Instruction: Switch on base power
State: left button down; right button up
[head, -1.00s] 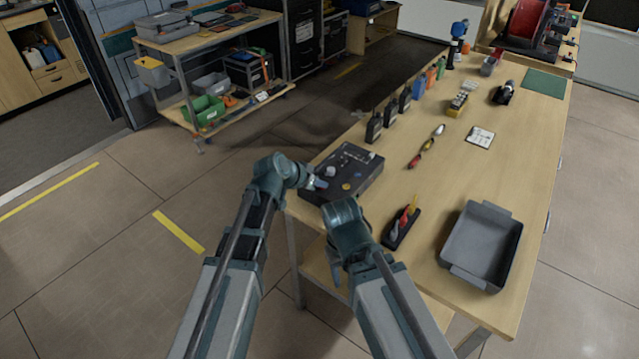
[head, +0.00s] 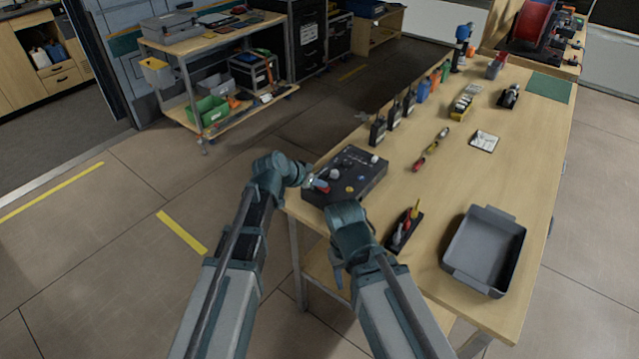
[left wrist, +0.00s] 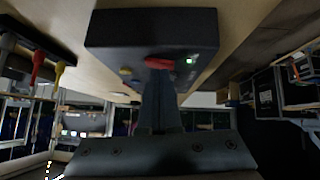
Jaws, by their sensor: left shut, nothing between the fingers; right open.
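A dark control box (head: 346,175) with several knobs and buttons lies at the near left corner of the workbench. A red switch (head: 323,188) shows on its near left part. My left gripper (head: 315,182) is shut and empty, its tips at the red switch. In the left wrist view the fingers (left wrist: 160,72) overlap the red switch (left wrist: 172,63); whether they touch cannot be told. A small green light (left wrist: 189,61) glows beside the switch on the box (left wrist: 115,40). My right gripper (head: 338,275) is low by the bench's near edge, open, mostly hidden by its wrist.
The wooden workbench (head: 440,195) carries a screwdriver holder (head: 404,226), a grey bin (head: 486,248), several radios (head: 394,115) and small tools. A shelf cart (head: 215,43) stands at the back left. The floor at left is clear.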

pick_arm(q)
jog(key=r+p, duration=0.5)
jog(key=shift+s+d, duration=0.2)
jog(key=shift+s, duration=0.05)
jog(key=s+d+p+v, duration=0.1)
jog(key=p+v, duration=0.5)
jog(key=v, duration=0.3)
jog(key=shift+s+f, duration=0.15)
jog(key=shift+f, duration=0.05)
jog(key=s+a+f+n+g+y, duration=0.1)
jog(key=s+f+g+y, duration=0.2)
jog(key=s, duration=0.7)
jog(key=s+f+n+g+y, duration=0.1)
jog(key=s+f+g+y, duration=0.2)
jog(key=s, duration=0.6)
jog(key=shift+s+a+f+n+g+y, duration=0.2)
jog(key=shift+s+a+n+g+y, duration=0.25)
jog(key=shift+y, duration=0.35)
